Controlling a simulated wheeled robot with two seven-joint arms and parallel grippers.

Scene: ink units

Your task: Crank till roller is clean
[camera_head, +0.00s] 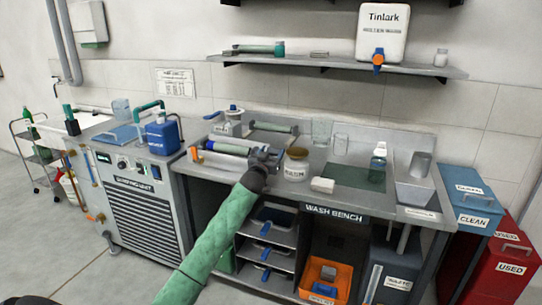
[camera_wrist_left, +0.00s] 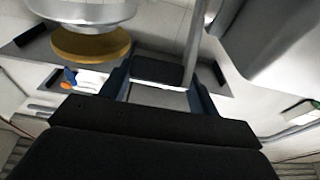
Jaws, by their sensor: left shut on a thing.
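A roller (camera_head: 226,148) with a blue surface and pale parts lies in a washing unit at the left of the wash bench (camera_head: 333,210). I cannot tell how much ink is on it. My left gripper (camera_head: 264,157) is at the right end of the roller, shut on what looks like the crank handle, which it mostly hides. In the left wrist view, a dark block, seemingly the crank handle (camera_wrist_left: 157,70), sits between the fingers of my left gripper (camera_wrist_left: 160,88). My right gripper is in neither view.
A second roller (camera_head: 273,127) lies behind. A blue can (camera_head: 162,137) stands left. Clean (camera_head: 471,202) and used (camera_head: 503,257) bins stand right.

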